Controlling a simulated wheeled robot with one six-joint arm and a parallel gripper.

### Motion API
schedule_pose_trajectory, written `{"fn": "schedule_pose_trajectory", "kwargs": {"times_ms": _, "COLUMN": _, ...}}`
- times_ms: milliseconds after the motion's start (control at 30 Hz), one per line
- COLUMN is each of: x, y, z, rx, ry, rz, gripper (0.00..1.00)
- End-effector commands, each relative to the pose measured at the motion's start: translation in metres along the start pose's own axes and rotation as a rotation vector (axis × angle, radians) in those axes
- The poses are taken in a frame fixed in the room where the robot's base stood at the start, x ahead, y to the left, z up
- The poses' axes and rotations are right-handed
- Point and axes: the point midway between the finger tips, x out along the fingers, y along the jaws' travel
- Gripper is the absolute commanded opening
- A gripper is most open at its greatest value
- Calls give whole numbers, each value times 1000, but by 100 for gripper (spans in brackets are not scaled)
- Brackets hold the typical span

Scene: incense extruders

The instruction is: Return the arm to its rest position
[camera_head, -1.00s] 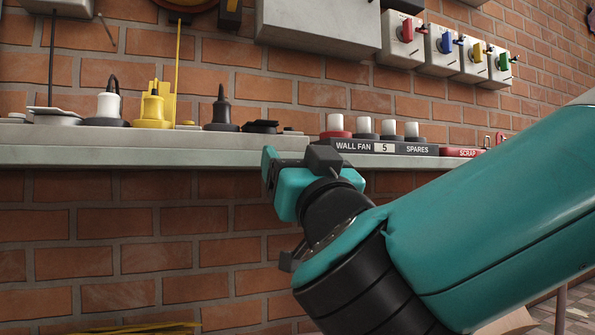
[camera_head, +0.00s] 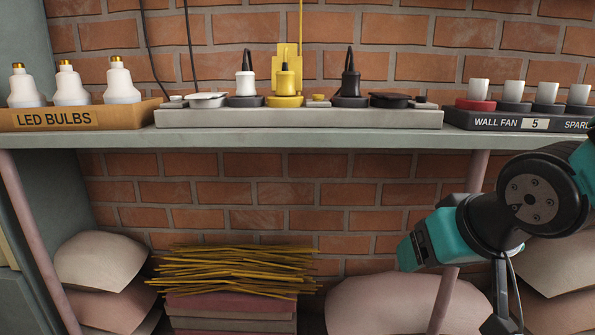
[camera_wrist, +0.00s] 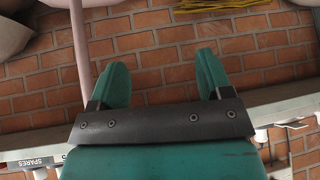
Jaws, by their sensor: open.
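My gripper (camera_wrist: 161,80) shows in the wrist view with its two teal fingers spread apart and nothing between them. The shelf edge also crosses the lower part of the wrist view, where a SPARES label shows on a tray (camera_wrist: 38,162).
On the shelf stand an LED BULBS box (camera_head: 130,115), a grey power strip (camera_head: 330,119) with several plugs and a WALL FAN tray (camera_head: 500,121). Below are yellow sticks (camera_head: 235,271), pale sacks (camera_head: 100,262) and pinkish shelf posts (camera_head: 40,245).

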Motion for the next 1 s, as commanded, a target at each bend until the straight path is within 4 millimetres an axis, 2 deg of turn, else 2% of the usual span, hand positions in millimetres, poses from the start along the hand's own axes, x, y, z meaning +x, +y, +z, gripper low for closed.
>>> {"fn": "schedule_pose_trajectory", "kwargs": {"times_ms": 33, "x": -28, "y": -10, "z": 3, "rx": -40, "ry": -104, "rz": -57, "gripper": 72}}
{"fn": "schedule_pose_trajectory", "kwargs": {"times_ms": 167, "x": -74, "y": -36, "z": 34, "rx": -186, "ry": -334, "rz": -228, "gripper": 72}}
{"fn": "schedule_pose_trajectory", "kwargs": {"times_ms": 300, "x": -133, "y": -56, "z": 57, "rx": -364, "ry": -519, "rz": -416, "gripper": 72}}
{"fn": "schedule_pose_trajectory", "kwargs": {"times_ms": 567, "x": -189, "y": -63, "z": 12, "rx": -366, "ry": -516, "rz": -413, "gripper": 72}}
{"fn": "schedule_pose_trajectory", "kwargs": {"times_ms": 1000, "x": -323, "y": -75, "z": -90, "rx": -364, "ry": -515, "rz": -412, "gripper": 72}}
